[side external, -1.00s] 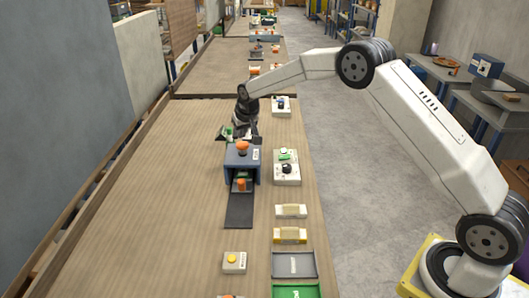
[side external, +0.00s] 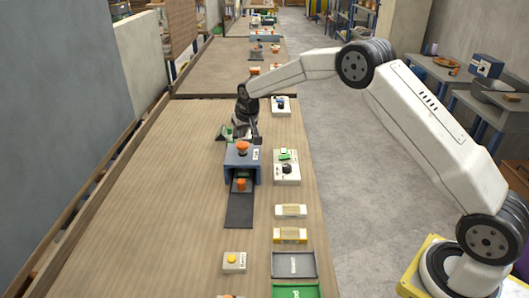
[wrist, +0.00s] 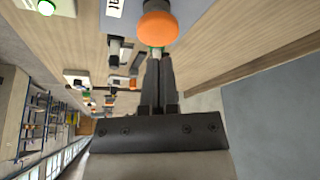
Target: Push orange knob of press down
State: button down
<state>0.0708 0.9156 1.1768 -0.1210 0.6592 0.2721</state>
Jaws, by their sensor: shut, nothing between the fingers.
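The press (side external: 231,160) is a blue-grey block on the wooden table with an orange knob (side external: 243,147) on top. The knob stands raised above the block. In the wrist view the orange knob (wrist: 158,28) is at the top centre, just beyond the fingertips. My gripper (wrist: 157,56) is shut, with its two dark fingers side by side and nothing held. In the side view my gripper (side external: 243,134) is just behind the press, close to the knob. Whether it touches the knob cannot be told.
A second orange knob (side external: 241,185) is at the press's front opening, over a dark strip (side external: 240,212). A white box with a black dial (side external: 286,170) stands to the right. A yellow-button box (side external: 234,262) is in front. The left table area is clear.

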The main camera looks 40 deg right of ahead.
aim_at(242, 143)
jog(key=shift+f, duration=1.55)
dwell(0.4)
jog(key=shift+r, duration=3.1)
jog(key=shift+s, duration=0.1)
jog(key=shift+s+a+r, duration=0.1)
jog(key=shift+s+a, duration=0.1)
jog(key=shift+s, duration=0.35)
jog(key=s+a+f+n+g, duration=0.1)
jog(key=s+a, duration=0.1)
jog(key=s, duration=1.5)
jog(key=s+a+f+n+y, duration=0.1)
jog(key=s+a+n, duration=0.1)
jog(key=s, duration=1.6)
jog(key=shift+a+g, duration=0.4)
jog(key=shift+a, duration=0.35)
